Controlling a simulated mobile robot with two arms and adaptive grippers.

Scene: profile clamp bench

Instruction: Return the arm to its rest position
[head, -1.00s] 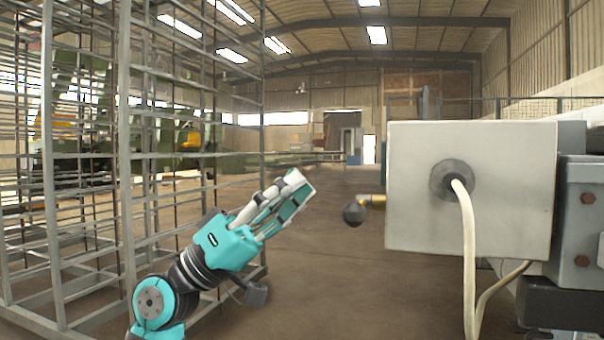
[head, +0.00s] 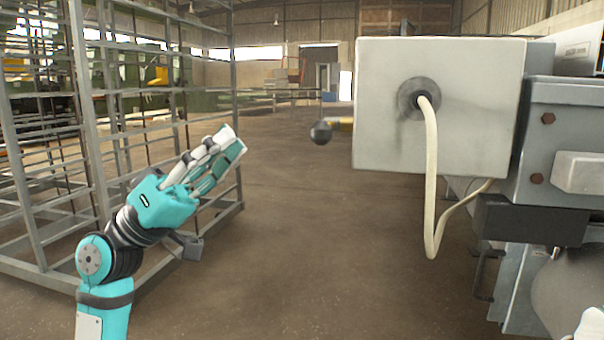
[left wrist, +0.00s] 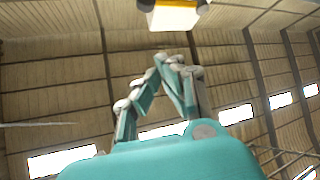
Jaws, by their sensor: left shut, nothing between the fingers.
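My left arm comes in from the lower left of the head view. Its teal and grey left gripper (head: 230,142) points up and to the right, shut and empty, in free air between the rack and the machine. In the left wrist view the fingers of the left gripper (left wrist: 165,62) meet at their tips with nothing between them. My right gripper is not in these views.
A grey metal rack (head: 80,130) stands close on the left, behind my left arm.

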